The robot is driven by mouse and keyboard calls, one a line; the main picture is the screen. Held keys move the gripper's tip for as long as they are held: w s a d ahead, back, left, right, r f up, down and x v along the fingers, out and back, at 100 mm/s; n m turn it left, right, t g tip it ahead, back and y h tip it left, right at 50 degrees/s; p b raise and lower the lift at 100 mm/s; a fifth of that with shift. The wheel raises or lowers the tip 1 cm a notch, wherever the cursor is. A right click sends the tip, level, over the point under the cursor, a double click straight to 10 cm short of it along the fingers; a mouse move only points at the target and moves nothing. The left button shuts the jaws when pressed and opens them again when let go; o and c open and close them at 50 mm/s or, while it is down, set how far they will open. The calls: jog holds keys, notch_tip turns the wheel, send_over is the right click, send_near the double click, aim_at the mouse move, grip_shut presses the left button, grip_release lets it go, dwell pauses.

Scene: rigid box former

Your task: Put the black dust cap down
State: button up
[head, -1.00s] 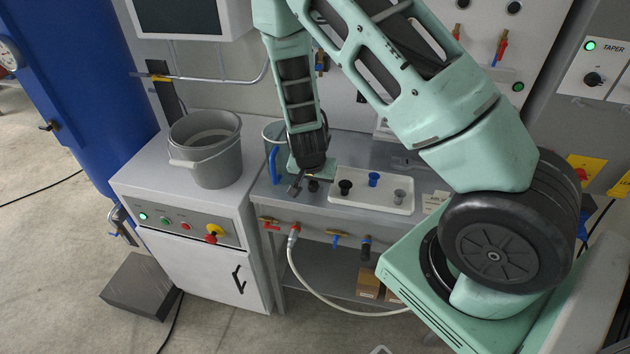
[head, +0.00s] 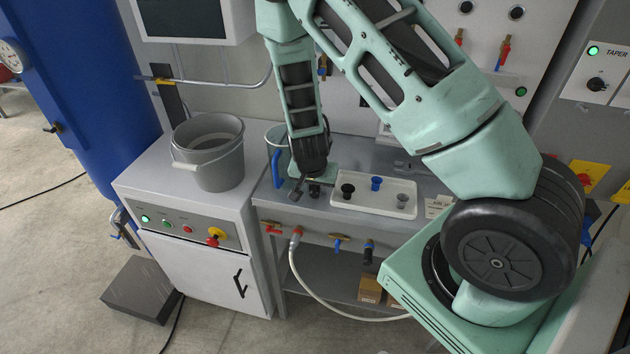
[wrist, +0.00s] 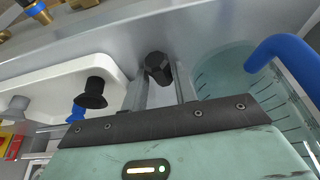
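The black dust cap (wrist: 157,66) shows between my two fingertips in the wrist view, with a narrow gap beside the right finger. In the head view the cap (head: 314,189) is low at the bench top, just left of the white tray, partly hidden by my gripper. My gripper (head: 305,187) points down around it, fingers apart. Whether the left finger touches the cap is hard to tell. Another black cap (head: 347,190), a blue cap (head: 376,183) and a grey cap (head: 402,200) are in the white tray (head: 375,211).
A clear vessel with a blue handle (head: 276,168) stands close left of my gripper. A grey bucket (head: 208,152) sits on the white cabinet (head: 140,180) further left. Valves and a hose line the bench front (head: 320,229). The tray edge is close on the right.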

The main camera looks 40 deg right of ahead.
jog(key=shift+s+d+p, duration=0.25)
jog(key=shift+s+p, duration=0.05)
jog(key=shift+s, duration=0.15)
jog(key=w+p+v, duration=0.1)
jog(key=v, duration=1.2)
jog(key=s+a+r+n+g+y, duration=0.1)
jog(key=s+a+r+n+y, duration=0.2)
jog(key=a, duration=0.5)
jog(key=s+a+r+n+y, duration=0.15)
jog(key=s+a+n, duration=0.25)
jog(key=a, duration=0.4)
jog(key=s+a+r+n, duration=0.3)
jog(key=s+r+n, duration=0.1)
jog(key=s, duration=0.3)
jog(key=s+a+r+n+g, duration=0.1)
jog(key=s+a+r+n, duration=0.1)
jog(key=s+r+n, duration=0.3)
jog(key=s+n, duration=0.2)
jog(key=s, duration=0.1)
jog(key=shift+a+r+g+h, duration=0.15)
jog(key=shift+a+g+h, duration=0.15)
jog(key=shift+a+h, duration=0.1)
jog(key=shift+f+b, duration=0.4)
jog(key=shift+f, duration=0.15)
